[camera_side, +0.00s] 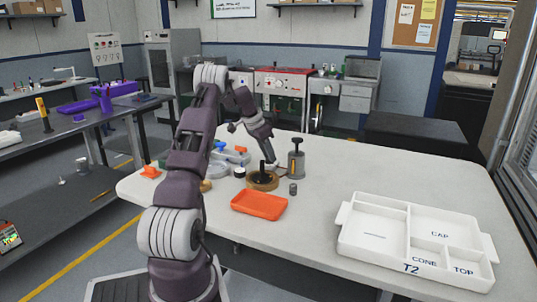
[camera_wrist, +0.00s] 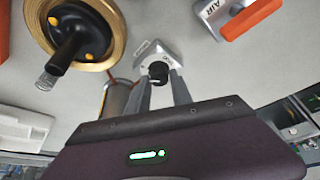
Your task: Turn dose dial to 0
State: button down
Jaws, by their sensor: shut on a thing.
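In the wrist view, the dose dial (camera_wrist: 157,72) is a small black knob on a pale grey block (camera_wrist: 152,52) with small lettering that I cannot read fully. My gripper (camera_wrist: 159,76) has its two grey fingers on either side of the knob and is shut on it. The dial's setting cannot be read. In the side view my gripper (camera_side: 273,162) reaches down to the table between the brass ring and the grey cylinder. The dial is not clear there.
A brass-ringed round housing (camera_side: 262,181) with a black handle stands close by. A grey cylinder (camera_side: 296,164) with a black top stands on the other side. An orange tray (camera_side: 259,204) lies in front. A white divided tray (camera_side: 375,239) is at right. An orange-handled AIR block (camera_wrist: 208,16) is nearby.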

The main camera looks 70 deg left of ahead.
jog(key=shift+m+h, duration=0.3)
jog(key=shift+m, duration=0.4)
jog(key=c, duration=1.1)
grip_release()
jog(key=shift+c, duration=0.2)
jog(key=v, duration=0.7)
